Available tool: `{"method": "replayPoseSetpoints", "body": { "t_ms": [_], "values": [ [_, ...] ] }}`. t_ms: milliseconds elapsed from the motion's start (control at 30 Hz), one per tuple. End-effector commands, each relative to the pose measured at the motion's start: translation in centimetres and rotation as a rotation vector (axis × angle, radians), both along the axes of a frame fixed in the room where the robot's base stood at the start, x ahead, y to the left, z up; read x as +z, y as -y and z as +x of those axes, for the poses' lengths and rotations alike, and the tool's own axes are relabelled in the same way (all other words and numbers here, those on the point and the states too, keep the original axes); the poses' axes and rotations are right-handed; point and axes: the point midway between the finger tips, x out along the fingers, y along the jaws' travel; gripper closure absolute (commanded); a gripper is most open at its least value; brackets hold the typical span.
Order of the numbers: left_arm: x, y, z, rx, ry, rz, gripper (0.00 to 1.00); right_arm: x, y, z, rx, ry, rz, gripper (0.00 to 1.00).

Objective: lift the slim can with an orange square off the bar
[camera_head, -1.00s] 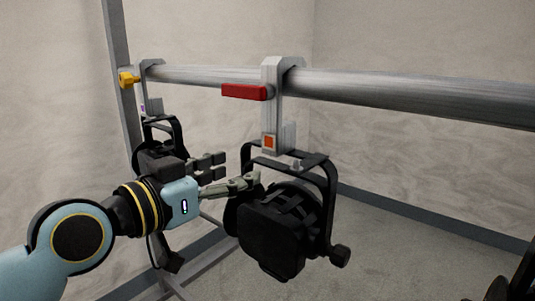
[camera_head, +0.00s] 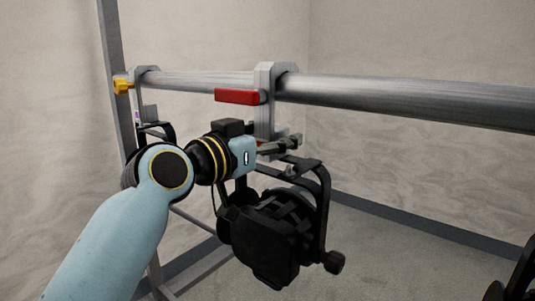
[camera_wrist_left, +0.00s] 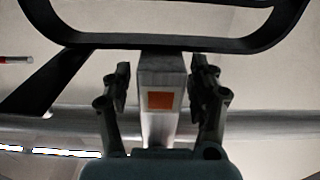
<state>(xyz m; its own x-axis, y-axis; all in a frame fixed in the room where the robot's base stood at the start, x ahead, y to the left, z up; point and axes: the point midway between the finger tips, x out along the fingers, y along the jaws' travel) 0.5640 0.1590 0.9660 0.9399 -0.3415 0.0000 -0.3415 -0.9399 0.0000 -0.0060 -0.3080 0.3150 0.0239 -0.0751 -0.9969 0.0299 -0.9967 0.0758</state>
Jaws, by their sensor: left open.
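The black can (camera_head: 272,235) hangs by its yoke (camera_head: 322,190) from a grey clamp (camera_head: 265,118) hooked over the bar (camera_head: 410,98). In the left wrist view the orange square (camera_wrist_left: 160,101) shows on the clamp's stem (camera_wrist_left: 161,66); in the head view my gripper covers it. A red lever (camera_head: 237,96) sticks out left from the clamp. My left gripper (camera_head: 284,145) is at the stem, just above the yoke. In the wrist view its open fingers (camera_wrist_left: 162,80) stand on either side of the stem, with gaps showing. My right gripper is not in view.
Another black can (camera_head: 133,170) hangs farther left, mostly behind my left arm, with a yellow lever (camera_head: 123,87) at its clamp. A grey upright post (camera_head: 112,60) stands at the left. A dark object (camera_head: 522,280) shows at the lower right. The floor between is clear.

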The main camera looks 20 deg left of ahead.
Motion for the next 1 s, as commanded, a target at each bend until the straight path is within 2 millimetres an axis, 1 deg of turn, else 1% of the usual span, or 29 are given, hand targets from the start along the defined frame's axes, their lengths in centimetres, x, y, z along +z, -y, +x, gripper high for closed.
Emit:
{"method": "replayPoseSetpoints", "body": {
  "t_ms": [133, 167, 600, 800, 833, 1000],
  "values": [
    [-0.01, -0.02, -0.02, 0.0, -0.001, 0.0, 0.4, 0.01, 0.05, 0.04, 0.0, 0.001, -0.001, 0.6],
    [-0.02, -0.02, -0.02, 0.0, -0.001, 0.0, 0.42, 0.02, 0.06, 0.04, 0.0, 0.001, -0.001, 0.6],
    [-0.03, -0.04, -0.04, 0.0, -0.001, 0.0, 0.99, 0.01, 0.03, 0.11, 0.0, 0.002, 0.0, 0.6],
    [-0.04, -0.04, -0.04, 0.0, -0.001, 0.0, 1.0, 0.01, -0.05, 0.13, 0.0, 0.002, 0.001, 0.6],
    [0.44, -0.06, -0.03, 0.002, 0.011, -0.002, 1.0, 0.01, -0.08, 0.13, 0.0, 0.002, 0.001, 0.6],
    [0.43, -0.06, -0.03, 0.002, 0.01, -0.002, 1.0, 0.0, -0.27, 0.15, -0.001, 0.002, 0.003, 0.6]
  ]
}}
